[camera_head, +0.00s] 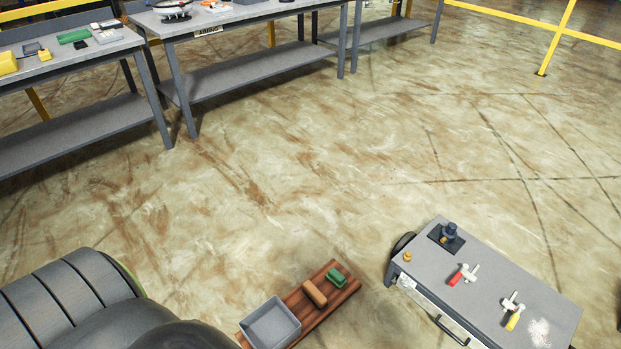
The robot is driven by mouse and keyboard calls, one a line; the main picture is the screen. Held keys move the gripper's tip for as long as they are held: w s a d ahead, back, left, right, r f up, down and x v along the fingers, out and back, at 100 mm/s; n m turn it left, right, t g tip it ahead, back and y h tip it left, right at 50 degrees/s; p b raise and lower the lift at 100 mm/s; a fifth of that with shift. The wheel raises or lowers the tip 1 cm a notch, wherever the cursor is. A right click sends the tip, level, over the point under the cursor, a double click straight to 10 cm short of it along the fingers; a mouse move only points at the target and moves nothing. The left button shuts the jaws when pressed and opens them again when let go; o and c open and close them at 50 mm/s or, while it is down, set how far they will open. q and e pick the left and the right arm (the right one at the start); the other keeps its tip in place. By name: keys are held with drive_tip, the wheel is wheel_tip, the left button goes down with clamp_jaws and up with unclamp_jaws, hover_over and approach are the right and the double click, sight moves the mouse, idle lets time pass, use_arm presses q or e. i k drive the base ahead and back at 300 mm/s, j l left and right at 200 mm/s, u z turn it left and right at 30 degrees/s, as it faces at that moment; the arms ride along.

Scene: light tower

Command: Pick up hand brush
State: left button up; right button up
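I cannot tell for certain which object is the hand brush. A small brown block-like object (315,293) and a green object (337,278) rest on a reddish-brown wooden board (346,292) low in the middle of the view. A grey open bin (270,326) sits at the board's near left end. On the left workbench (20,77) lies a flat green object (74,36) among small items. Neither of my grippers shows.
A grey cart (478,296) at lower right carries a red-handled tool (456,278), a yellow-handled tool (513,321), a dark fixture (448,233) and white powder (539,331). Another workbench (240,14) stands at the back. Yellow railing (557,36) is at upper right. The middle floor is clear.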

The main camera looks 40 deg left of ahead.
sight(309, 289)
drive_tip(key=u, duration=1.05)
